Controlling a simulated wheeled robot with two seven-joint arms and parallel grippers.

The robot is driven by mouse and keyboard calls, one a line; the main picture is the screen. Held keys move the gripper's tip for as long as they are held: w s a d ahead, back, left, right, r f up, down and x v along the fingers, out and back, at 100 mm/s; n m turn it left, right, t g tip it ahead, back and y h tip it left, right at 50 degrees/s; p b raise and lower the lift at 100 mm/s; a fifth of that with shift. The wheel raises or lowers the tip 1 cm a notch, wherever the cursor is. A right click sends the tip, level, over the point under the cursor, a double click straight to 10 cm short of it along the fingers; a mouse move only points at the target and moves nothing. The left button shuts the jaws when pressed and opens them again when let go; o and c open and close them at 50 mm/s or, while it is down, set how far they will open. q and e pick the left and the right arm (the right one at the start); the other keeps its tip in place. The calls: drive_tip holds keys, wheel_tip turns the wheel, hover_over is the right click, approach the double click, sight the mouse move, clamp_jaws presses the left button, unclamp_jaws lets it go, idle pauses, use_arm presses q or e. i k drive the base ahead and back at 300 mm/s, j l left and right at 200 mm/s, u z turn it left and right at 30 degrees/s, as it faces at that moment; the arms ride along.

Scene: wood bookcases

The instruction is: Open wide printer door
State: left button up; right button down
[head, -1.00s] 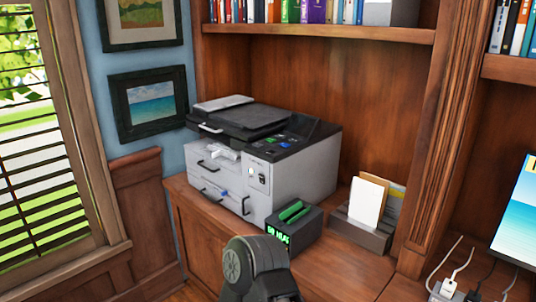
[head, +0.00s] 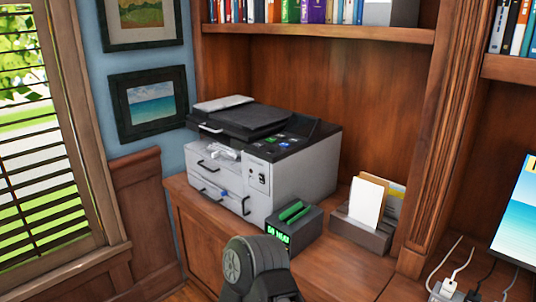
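The printer (head: 300,172) stands on the wooden cabinet top in the bookcase recess. It is white-grey with a black top. Its front, facing lower left, has drawers and panels with dark handles; the front door (head: 219,177) looks closed, though which panel is the wide door I cannot tell for sure. A dark arm part of mine shows at the bottom centre, below and in front of the printer, apart from it. Neither gripper's fingers are in view.
A black box with a green display (head: 294,228) stands close to the printer's right front. A letter holder (head: 362,234) is to its right. A window (head: 48,130) is at left. White cables (head: 449,285) and a monitor (head: 518,225) are at right. The cabinet top (head: 330,270) has free room in front.

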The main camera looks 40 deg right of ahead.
sight(229, 179)
drive_tip(key=i+z, duration=0.4)
drive_tip(key=i+j+z, duration=0.15)
drive_tip(key=z, duration=0.3)
drive_tip(key=i+j+z, duration=0.6)
drive_tip(key=z, duration=0.25)
drive_tip(key=i+j+z, duration=0.4)
drive_tip(key=k+j, duration=0.05)
drive_tip(key=k, duration=0.05)
